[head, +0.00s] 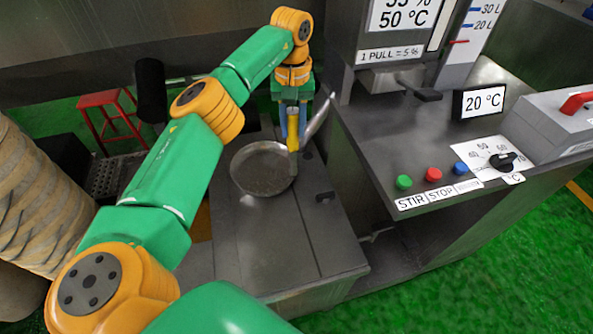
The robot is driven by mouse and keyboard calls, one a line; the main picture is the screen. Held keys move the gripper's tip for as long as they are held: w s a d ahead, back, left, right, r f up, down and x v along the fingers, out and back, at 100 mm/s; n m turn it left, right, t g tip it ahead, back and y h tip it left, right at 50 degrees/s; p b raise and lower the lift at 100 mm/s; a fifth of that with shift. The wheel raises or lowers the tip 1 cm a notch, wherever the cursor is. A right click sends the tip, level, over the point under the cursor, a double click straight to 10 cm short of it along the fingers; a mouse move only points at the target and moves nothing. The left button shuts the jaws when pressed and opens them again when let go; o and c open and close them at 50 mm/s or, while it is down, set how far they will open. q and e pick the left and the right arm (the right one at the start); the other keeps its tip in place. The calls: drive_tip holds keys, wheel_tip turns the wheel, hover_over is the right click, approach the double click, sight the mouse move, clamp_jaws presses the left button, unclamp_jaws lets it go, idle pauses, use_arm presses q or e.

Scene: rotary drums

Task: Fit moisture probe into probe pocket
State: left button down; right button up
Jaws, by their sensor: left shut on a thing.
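My left gripper (292,138) points down above the dark metal cabinet top, next to the right rim of a round metal pan. I cannot make out the probe pocket. My right gripper is not in view.
The shallow pan (262,170) sits on the cabinet top (270,245). A slanting metal bar (319,114) rises just right of my gripper. The control console (400,150) stands close on the right, with STIR and STOP buttons. A red stool (104,112) stands at the back left.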

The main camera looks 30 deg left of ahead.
use_arm(q)
drive_tip(key=s+d+f+n+b, duration=0.1)
drive_tip(key=s+d+f+b, duration=0.1)
drive_tip(key=f, duration=0.5)
drive_tip(key=s+d+f+n+b, duration=0.1)
drive_tip(key=s+d+f+b, duration=0.1)
drive_tip(key=s+d+f, duration=0.2)
drive_tip(key=shift+s+d+f+n, duration=0.3)
drive_tip(key=shift+d+f, duration=1.2)
drive_tip(key=shift+f, duration=0.05)
drive_tip(key=c, duration=0.6)
unclamp_jaws()
drive_tip(key=shift+r, duration=0.1)
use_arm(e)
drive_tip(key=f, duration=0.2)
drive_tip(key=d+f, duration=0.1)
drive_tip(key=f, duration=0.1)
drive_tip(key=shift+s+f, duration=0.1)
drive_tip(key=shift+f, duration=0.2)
use_arm(q)
drive_tip(key=shift+r, duration=0.1)
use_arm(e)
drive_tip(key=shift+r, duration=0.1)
